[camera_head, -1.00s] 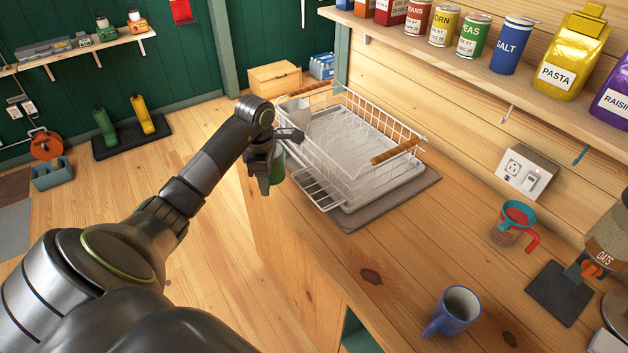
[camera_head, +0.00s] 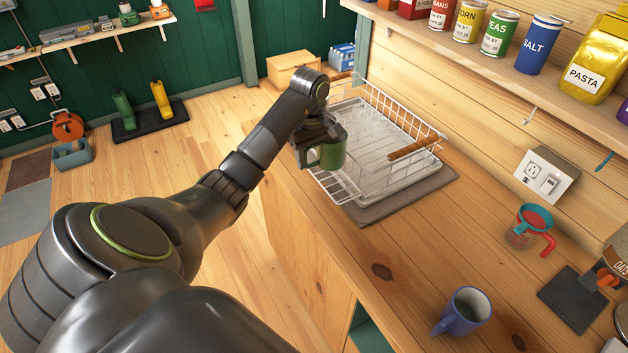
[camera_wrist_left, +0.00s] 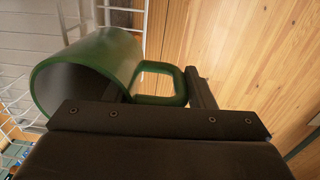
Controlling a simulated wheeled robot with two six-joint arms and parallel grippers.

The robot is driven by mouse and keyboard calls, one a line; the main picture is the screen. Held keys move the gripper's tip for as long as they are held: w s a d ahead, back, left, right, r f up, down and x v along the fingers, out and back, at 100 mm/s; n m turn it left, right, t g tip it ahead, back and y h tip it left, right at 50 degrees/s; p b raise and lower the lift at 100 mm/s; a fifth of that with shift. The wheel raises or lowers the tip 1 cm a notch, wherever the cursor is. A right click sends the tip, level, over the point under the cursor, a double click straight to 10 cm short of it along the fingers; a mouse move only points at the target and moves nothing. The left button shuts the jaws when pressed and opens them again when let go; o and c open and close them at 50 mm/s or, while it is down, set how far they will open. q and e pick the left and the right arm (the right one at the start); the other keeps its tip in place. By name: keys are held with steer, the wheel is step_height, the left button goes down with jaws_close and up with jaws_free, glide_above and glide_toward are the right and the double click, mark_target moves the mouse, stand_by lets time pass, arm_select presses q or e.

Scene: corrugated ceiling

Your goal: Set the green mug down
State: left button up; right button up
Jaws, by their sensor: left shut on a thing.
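The green mug (camera_head: 332,152) is in my left gripper (camera_head: 314,146), in front of the near left end of the dish rack. In the left wrist view the green mug (camera_wrist_left: 100,70) lies on its side in that picture, with its open mouth to the left and its handle to the right. The left gripper's dark fingers (camera_wrist_left: 160,98) are shut on it near the wall and handle. The mug's far side is hidden by the gripper in the head view. My right gripper is not in view.
A white wire dish rack (camera_head: 385,150) with wooden handles stands on a grey mat (camera_head: 400,203) on the wooden counter (camera_head: 400,260). A blue mug (camera_head: 463,311) and a measuring cup (camera_head: 528,226) stand nearer right. The counter between the rack and blue mug is clear.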

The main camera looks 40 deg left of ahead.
mark_target(312, 164)
arm_select(q)
steer(key=shift+f+b, duration=1.4)
steer(key=shift+f, duration=0.55)
step_height(312, 164, down, 3)
steer(key=shift+r+b, duration=0.2)
steer(key=shift+b, duration=0.4)
steer(key=shift+f, duration=0.15)
steer(key=o, duration=1.3)
steer(key=shift+o, duration=0.2)
step_height(312, 164, up, 12)
steer(key=p, duration=1)
steer(key=shift+s+p, duration=0.15)
steer(key=shift+p, duration=0.2)
